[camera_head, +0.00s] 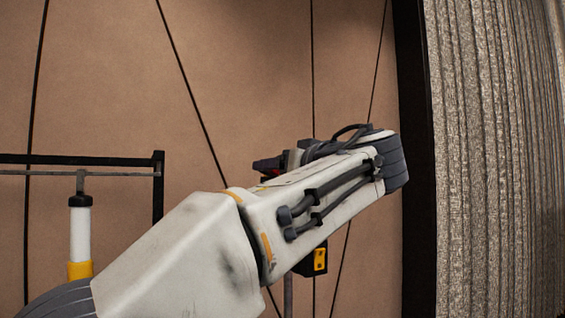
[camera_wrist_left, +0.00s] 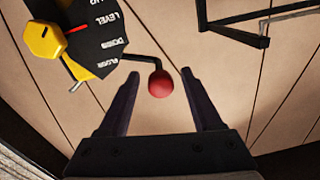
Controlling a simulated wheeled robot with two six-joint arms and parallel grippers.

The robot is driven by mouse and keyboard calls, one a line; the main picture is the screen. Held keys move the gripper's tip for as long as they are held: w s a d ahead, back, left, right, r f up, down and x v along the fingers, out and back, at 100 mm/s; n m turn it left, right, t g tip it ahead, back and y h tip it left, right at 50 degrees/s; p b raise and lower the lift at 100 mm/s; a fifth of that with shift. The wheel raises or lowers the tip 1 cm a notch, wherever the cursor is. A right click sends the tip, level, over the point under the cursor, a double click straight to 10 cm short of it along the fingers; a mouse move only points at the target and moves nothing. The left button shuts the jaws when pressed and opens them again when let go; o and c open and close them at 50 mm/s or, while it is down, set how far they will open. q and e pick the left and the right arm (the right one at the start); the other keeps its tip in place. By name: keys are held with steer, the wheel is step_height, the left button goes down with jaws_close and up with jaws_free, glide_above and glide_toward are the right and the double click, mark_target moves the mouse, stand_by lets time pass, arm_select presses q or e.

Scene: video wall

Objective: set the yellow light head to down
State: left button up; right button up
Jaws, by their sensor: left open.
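The yellow light head (camera_wrist_left: 45,40) is at the upper left of the left wrist view, partly cut off. Its black dial plate (camera_wrist_left: 100,38) carries white words, with LEVEL readable; a short red pointer (camera_wrist_left: 77,30) points closest to LEVEL. A bent black rod (camera_wrist_left: 140,57) runs from the plate to a red ball knob (camera_wrist_left: 160,86). My left gripper (camera_wrist_left: 160,75) is open, and the ball appears between its fingertips; I see no contact. In the head view my left arm hides most of that area. My right gripper is not in view.
A black frame (camera_head: 158,185) with a hanging white and yellow cylinder (camera_head: 79,240) is at the left of the head view. Behind is a brown panelled wall (camera_head: 250,60) with dark lines. A black post (camera_head: 415,150) and grey ribbed surface (camera_head: 490,150) stand at right.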

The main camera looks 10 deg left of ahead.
arm_select(q)
steer(key=shift+w+a, duration=0.1)
jaws_close()
stand_by(1.4)
